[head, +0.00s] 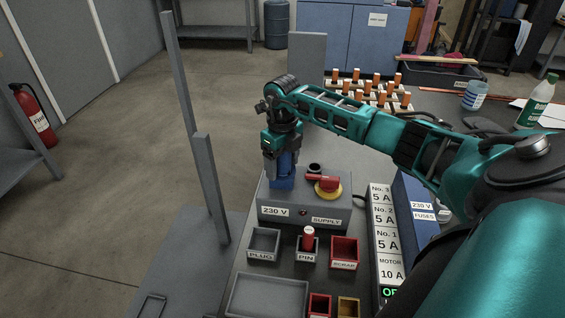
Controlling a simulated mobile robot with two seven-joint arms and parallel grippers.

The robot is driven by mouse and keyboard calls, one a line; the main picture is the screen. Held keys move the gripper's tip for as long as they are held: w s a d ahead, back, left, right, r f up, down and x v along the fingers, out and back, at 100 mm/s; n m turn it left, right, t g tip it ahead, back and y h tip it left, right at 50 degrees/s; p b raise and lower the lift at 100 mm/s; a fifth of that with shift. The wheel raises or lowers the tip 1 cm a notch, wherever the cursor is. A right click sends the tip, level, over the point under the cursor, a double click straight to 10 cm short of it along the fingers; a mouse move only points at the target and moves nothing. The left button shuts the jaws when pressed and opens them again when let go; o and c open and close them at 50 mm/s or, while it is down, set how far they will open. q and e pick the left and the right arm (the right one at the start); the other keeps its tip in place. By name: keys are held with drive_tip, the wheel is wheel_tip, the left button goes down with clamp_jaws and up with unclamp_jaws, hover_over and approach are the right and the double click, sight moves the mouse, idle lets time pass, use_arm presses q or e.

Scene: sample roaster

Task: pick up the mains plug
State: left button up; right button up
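A blue part (283,181), which looks like the mains plug, stands upright at the left back of the grey box labelled "230 V" and "SUPPLY" (305,211). My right gripper (281,158) points down directly over it, and its fingers are hard to make out against the blue. I cannot tell whether they are closed on it or just around it. My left gripper is not in view. An empty grey tray labelled "PLUG" (264,256) sits in front of the box, at the left.
A red-handled yellow switch (328,187) sits on the box, right of the gripper. A "PIN" holder (307,261) with a red-topped pin and a red "SCRAP" bin (344,264) stand in front. A grey post (211,188) rises at the left. A fuse box (418,208) stands right.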

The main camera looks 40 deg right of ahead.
drive_tip(key=c, duration=1.2)
drive_tip(key=shift+r, duration=0.1)
